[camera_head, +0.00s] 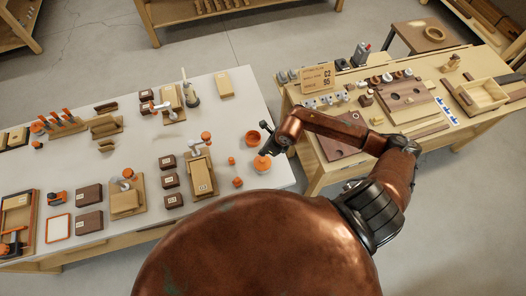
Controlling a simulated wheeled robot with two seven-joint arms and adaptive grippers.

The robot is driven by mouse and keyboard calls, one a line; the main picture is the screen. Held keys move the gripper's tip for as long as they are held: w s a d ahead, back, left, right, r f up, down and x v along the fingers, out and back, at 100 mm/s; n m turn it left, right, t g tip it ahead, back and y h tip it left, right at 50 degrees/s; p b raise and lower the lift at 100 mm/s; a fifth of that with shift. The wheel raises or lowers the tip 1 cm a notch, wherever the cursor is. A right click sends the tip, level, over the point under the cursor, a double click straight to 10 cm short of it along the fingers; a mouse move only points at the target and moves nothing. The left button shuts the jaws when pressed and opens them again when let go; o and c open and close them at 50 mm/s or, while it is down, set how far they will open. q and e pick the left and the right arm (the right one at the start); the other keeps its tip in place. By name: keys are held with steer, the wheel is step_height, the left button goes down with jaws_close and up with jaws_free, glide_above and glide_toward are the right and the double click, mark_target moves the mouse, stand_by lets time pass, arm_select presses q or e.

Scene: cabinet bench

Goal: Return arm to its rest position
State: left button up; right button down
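My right arm comes up from the lower right, bends at the elbow and reaches left over the gap between the two benches. Its dark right gripper (270,141) is above the right edge of the white-topped bench (230,117), close to two small orange bowls. It is too small in view to tell how far apart its fingers are, and I see nothing clearly held in it. My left arm and gripper are not in view.
One orange bowl (253,138) and another (262,163) are near the gripper. Blocks, clamps and trays cover the white bench. The wooden bench (320,180) at the right carries boards, a sign (317,77) and an open box (484,97). Floor shows between the benches.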

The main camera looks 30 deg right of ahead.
mark_target(261, 159)
steer(key=shift+f+b, duration=0.3)
steer(key=shift+f, duration=0.05)
stand_by(0.3)
steer(key=shift+f+b, duration=2.1)
steer(key=shift+f, duration=0.4)
steer(key=shift+f, duration=0.1)
steer(key=shift+r+p, duration=2.1)
steer(key=shift+r, duration=1.5)
